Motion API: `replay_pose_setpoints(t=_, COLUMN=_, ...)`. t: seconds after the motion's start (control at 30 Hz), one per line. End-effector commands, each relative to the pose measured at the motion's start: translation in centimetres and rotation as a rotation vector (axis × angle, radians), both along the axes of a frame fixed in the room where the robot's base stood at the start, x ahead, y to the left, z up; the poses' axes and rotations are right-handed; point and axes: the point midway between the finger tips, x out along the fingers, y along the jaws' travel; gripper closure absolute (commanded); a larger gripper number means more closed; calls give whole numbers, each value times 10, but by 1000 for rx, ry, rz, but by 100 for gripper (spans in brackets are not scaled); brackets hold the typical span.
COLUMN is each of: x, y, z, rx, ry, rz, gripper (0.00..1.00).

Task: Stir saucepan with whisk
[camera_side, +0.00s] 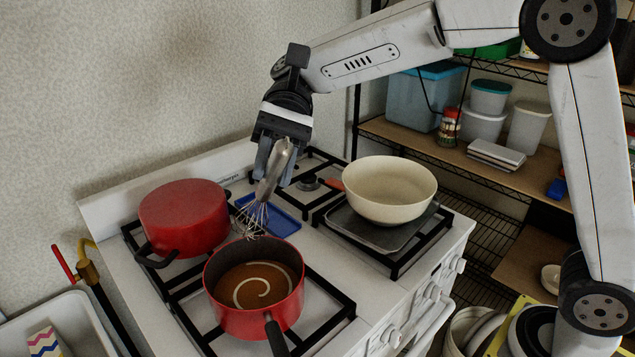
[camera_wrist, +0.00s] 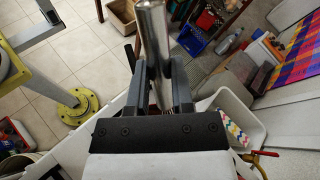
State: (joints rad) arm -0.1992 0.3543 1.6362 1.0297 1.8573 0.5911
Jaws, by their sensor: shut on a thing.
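My gripper (camera_side: 276,168) is shut on the metal handle of the whisk (camera_side: 269,181). The whisk hangs tilted, and its wires show above the far rim of the open red saucepan (camera_side: 262,322). I cannot tell whether the wire tips are inside the rim or just behind it. The saucepan sits on the front left burner, its black handle toward the camera, and holds brown liquid with a pale swirl.
A second red pot (camera_side: 184,215) stands at the back left of the stove (camera_side: 330,262). A blue tray (camera_side: 283,221) lies behind the whisk. A cream bowl (camera_side: 390,188) rests on a grey pan (camera_side: 362,231) at the right. A shelf (camera_side: 400,137) with containers is behind.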

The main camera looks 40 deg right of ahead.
Motion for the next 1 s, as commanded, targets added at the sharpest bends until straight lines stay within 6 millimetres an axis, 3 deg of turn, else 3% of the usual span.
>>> replay_pose_setpoints(t=0.73, x=-38, y=0, z=-37, rx=-1, ry=1, rz=1, gripper=100)
replay_pose_setpoints(t=1.0, x=-27, y=0, z=-54, rx=-1, ry=1, rz=-1, gripper=100)
